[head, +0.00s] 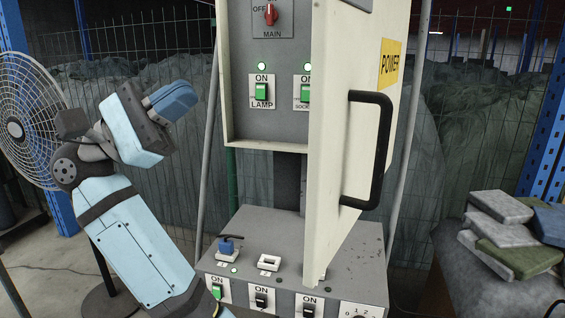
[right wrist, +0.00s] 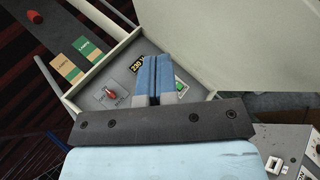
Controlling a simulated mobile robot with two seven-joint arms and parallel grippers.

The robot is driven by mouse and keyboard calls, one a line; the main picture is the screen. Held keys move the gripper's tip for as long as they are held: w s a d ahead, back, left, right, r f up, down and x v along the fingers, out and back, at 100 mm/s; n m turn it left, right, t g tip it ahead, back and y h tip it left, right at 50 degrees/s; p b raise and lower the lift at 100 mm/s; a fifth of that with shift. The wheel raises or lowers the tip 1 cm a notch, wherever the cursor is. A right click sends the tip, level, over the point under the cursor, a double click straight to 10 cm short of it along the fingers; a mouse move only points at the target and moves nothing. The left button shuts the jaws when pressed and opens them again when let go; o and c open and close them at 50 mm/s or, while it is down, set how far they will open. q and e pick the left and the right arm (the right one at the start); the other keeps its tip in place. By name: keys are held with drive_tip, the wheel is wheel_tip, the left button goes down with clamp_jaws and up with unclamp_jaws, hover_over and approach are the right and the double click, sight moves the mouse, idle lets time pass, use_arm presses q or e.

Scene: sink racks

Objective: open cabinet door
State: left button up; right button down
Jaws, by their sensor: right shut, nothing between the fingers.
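The cream cabinet door (head: 335,130) stands swung wide open, its outer face turned right, with a black bar handle (head: 378,150) and a yellow POWER label. The open cabinet (head: 226,70) shows a grey panel with a red MAIN knob and green LAMP and socket switches. My right gripper (head: 180,98) is left of the cabinet, shut and empty, apart from door and handle. In the right wrist view, the shut blue fingers (right wrist: 158,75) show in front of the panel (right wrist: 112,92), with the door (right wrist: 245,50) at upper right. My left gripper is out of view.
A grey control box (head: 290,238) with switches sits below the cabinet. A fan (head: 30,120) stands at left. Several slabs or books (head: 505,235) lie piled at right. Wire fence and a blue post (head: 545,130) stand behind. There is open space right of the door.

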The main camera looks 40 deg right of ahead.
sight(314, 95)
drive_tip(key=s+a+r+m+t+y+b, duration=0.1)
drive_tip(key=s+a+m+t+y+b, duration=0.3)
drive_tip(key=s+m, duration=0.3)
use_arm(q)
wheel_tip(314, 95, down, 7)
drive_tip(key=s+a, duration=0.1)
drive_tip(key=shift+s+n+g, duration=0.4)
use_arm(e)
drive_tip(key=shift+g+y, duration=0.6)
drive_tip(key=shift+y, duration=0.1)
drive_tip(key=shift+s+d+r, duration=0.1)
drive_tip(key=shift+s+d, duration=1.1)
drive_tip(key=shift+d, duration=0.55)
drive_tip(key=shift+s+d+r, duration=0.1)
drive_tip(key=shift+s+d, duration=1.1)
drive_tip(key=shift+d, duration=0.6)
drive_tip(key=shift+s+d, duration=1.2)
drive_tip(key=shift+d, duration=0.55)
